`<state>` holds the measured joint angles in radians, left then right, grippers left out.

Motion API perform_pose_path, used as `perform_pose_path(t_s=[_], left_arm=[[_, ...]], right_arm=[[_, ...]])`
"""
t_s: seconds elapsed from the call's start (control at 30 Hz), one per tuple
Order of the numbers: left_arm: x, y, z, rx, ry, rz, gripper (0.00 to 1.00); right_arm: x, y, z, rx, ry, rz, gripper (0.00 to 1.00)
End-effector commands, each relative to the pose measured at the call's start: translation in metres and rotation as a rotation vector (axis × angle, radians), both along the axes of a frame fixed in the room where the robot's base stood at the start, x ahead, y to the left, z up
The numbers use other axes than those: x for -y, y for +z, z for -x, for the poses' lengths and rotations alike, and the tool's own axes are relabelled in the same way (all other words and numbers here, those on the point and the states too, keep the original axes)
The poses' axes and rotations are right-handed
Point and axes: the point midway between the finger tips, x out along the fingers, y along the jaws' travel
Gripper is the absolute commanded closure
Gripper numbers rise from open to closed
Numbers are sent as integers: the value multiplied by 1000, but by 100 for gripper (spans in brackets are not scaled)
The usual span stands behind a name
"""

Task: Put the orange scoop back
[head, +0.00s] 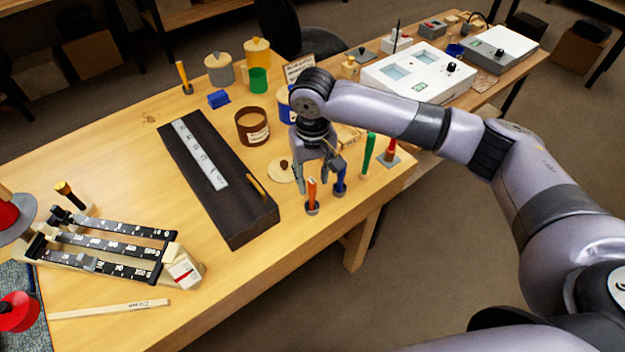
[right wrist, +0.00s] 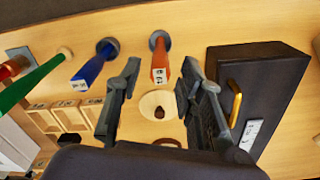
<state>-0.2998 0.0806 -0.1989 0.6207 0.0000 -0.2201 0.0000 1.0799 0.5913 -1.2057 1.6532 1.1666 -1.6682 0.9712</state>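The orange scoop (head: 311,190) stands upright, handle up, in a dark round holder (head: 312,208) near the table's front edge. Its labelled orange handle also shows in the right wrist view (right wrist: 160,62), with the holder behind it. My right gripper (head: 319,178) is just beside and behind the handle in the head view. In the right wrist view its two fingers (right wrist: 158,85) are spread apart with nothing between the pads; the orange handle appears beyond the gap, and I cannot tell whether they touch. The scoop's lower end is hidden. My left gripper is not in view.
A blue-handled tool (head: 339,182), a green one (head: 369,152) and a red one (head: 390,150) stand close by on the right. A pale round lid (head: 277,172) with a brown knob and a long dark block (head: 230,210) lie to the left. A brown jar (head: 252,127) stands behind.

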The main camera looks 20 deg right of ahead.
Motion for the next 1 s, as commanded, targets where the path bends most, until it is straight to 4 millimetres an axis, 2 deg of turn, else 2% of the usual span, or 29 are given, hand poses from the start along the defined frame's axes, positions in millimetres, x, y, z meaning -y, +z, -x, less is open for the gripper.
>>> perform_pose_path(t_s=[0.3, 0.5, 0.67, 1.0], left_arm=[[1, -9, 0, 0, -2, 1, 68], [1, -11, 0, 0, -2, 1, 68], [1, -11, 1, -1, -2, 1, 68], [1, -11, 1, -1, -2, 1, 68]], right_arm=[[-1, 68, 0, 3, 1, -3, 65], [-1, 97, 0, 2, 0, -2, 65], [0, 104, 1, 0, -1, -1, 65], [0, 105, 1, -1, 0, -1, 65]])
